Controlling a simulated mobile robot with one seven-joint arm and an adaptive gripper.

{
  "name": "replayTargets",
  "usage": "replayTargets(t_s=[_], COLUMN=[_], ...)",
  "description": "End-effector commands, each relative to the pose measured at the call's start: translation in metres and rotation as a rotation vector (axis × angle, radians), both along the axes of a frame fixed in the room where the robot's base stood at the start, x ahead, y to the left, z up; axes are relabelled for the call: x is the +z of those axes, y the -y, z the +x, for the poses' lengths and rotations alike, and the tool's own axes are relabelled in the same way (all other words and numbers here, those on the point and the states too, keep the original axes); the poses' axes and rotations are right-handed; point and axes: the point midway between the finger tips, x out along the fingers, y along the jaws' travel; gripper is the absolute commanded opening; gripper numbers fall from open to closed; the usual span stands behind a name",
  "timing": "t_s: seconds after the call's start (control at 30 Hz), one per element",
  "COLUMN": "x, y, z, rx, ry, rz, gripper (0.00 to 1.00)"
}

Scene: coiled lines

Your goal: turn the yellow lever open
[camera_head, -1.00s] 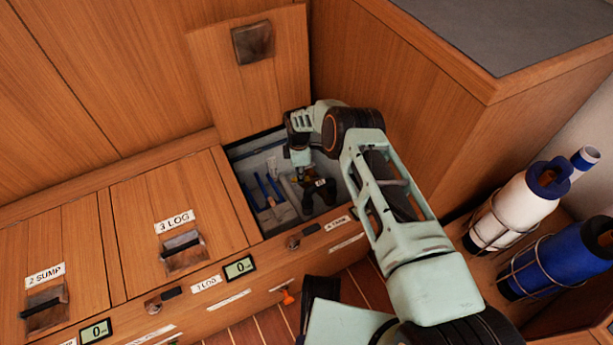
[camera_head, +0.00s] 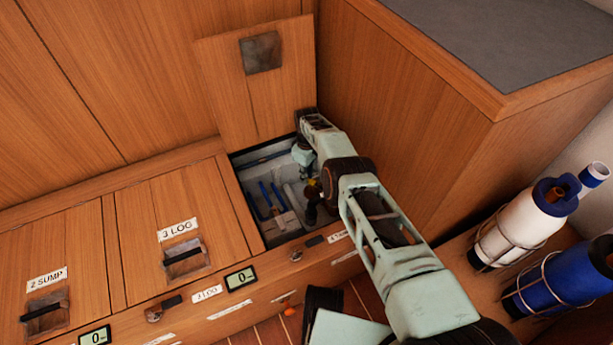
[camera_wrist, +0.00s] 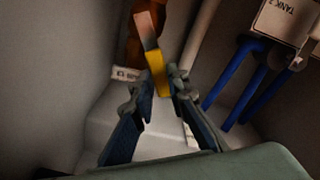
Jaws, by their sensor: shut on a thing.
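The yellow lever (camera_wrist: 158,72) shows in the wrist view, with a pale upper end and its yellow part between my fingertips. My gripper (camera_wrist: 158,84) is shut on the lever. A brown-orange fitting (camera_wrist: 135,38) is behind the lever, partly hidden.
Blue-handled parts (camera_wrist: 238,82) and a "TANK" label (camera_wrist: 288,22) are to the right of the lever. Locker walls stand close around. The raised lid (camera_head: 258,95) leans at the back. Closed lids (camera_head: 165,235) lie to the left; bottles (camera_head: 530,220) stand at right.

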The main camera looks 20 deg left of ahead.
Motion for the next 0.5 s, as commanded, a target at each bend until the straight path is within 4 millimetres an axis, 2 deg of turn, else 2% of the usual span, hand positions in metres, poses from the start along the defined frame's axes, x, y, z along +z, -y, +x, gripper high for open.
replayTargets(t_s=[0.5], x=[0.0002], y=[0.0016], z=[0.0005], rx=[-0.034], ry=[-0.002], rz=[-0.003], gripper=[0.0])
